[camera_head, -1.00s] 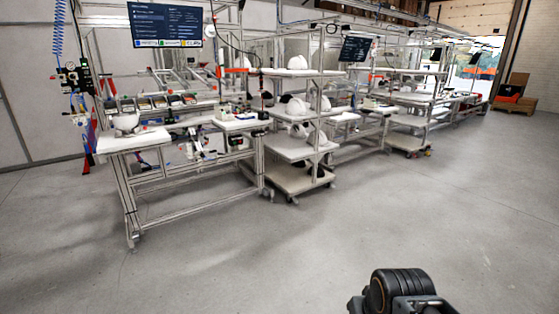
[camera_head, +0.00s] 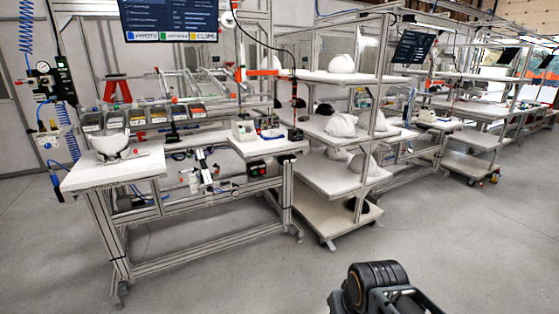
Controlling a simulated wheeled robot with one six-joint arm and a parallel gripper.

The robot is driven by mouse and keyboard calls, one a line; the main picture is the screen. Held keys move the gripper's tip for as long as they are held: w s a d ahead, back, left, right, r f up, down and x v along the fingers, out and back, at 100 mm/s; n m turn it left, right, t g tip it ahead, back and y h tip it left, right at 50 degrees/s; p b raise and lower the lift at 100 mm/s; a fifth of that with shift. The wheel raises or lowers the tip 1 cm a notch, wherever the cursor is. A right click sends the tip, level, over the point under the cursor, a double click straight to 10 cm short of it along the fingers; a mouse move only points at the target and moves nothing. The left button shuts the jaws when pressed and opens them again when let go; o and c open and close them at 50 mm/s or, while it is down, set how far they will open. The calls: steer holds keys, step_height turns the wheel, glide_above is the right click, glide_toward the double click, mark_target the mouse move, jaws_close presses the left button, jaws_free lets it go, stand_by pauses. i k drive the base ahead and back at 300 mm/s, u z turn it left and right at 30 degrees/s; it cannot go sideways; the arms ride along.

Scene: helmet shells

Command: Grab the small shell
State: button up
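Several white helmet shells stand on a shelf cart to the right of the workbench. One shell (camera_head: 342,62) is on the top shelf, and one larger-looking shell (camera_head: 341,125) is on the middle shelf. Another shell (camera_head: 363,163) sits on a lower shelf. A white shell (camera_head: 110,143) also lies on the left end of the workbench, open side up. I cannot tell from here which one is the small shell. Part of my arm shows at the bottom right, well short of the bench and cart. My gripper's fingers are not visible.
The workbench (camera_head: 115,170) has a row of small bins (camera_head: 158,115) and a screen above it. The shelf cart (camera_head: 345,185) stands against its right end. More benches and carts run off to the right. The grey floor (camera_head: 220,275) in front is clear.

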mark_target(340, 125)
steer(key=z, duration=0.1)
steer(key=i, duration=2.6)
steer(key=z, duration=0.2)
